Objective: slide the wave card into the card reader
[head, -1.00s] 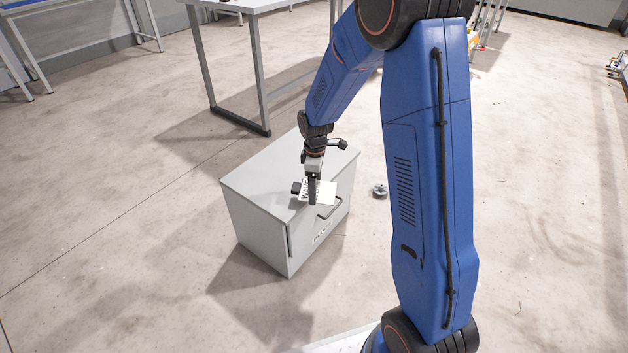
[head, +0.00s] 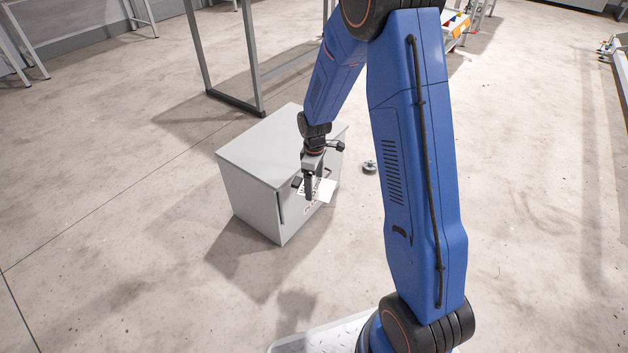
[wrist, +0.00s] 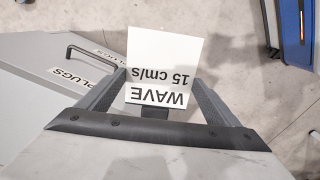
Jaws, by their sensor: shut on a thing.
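The wave card (wrist: 163,62) is a white square card. It reads "WAVE" and "15 cm/s", upside down in the wrist view. A dark block shows at its near edge, between the fingers. My gripper (wrist: 158,98) is shut on the card, which sticks out past the fingertips. In the head view my gripper (head: 311,190) hangs at the front edge of the grey cabinet, and the white card (head: 327,191) shows beside the fingers. The card looks clear of the cabinet front, though the gap is hard to judge. I cannot make out a card reader in either view.
The grey cabinet (head: 248,183) stands on the floor below my gripper. The wrist view shows a dark handle (wrist: 88,52) and labels reading "PLUGS" (wrist: 75,76). A small round grey object (head: 370,167) lies right of the cabinet. A metal-legged table (head: 258,65) stands behind. Floor in front is open.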

